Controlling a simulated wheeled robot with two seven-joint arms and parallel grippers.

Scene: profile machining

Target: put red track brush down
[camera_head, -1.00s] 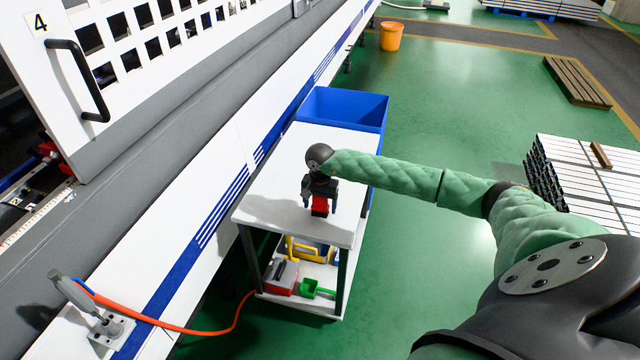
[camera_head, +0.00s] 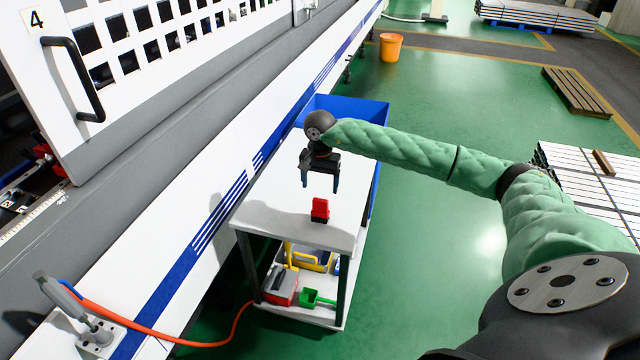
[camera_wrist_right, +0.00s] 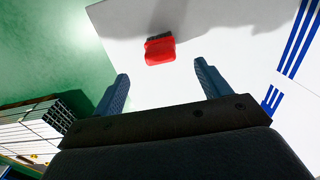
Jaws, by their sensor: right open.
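The red track brush (camera_head: 320,209) stands on the white top of the cart (camera_head: 275,212), close to its near right edge. Its dark bristles show in the right wrist view, where the brush (camera_wrist_right: 159,50) lies beyond the fingertips. My right gripper (camera_head: 320,184) is open and empty, above the cart top and apart from the brush. In the right wrist view its two blue fingers (camera_wrist_right: 160,70) are spread wide with nothing between them. My left gripper is not in view.
The cart's lower shelf holds a red and grey box (camera_head: 281,287), a green scoop (camera_head: 318,298) and a yellow-handled thing (camera_head: 305,256). A blue bin (camera_head: 345,108) stands behind the cart. The white machine (camera_head: 205,205) borders the left. An orange hose (camera_head: 160,338) runs at the lower left.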

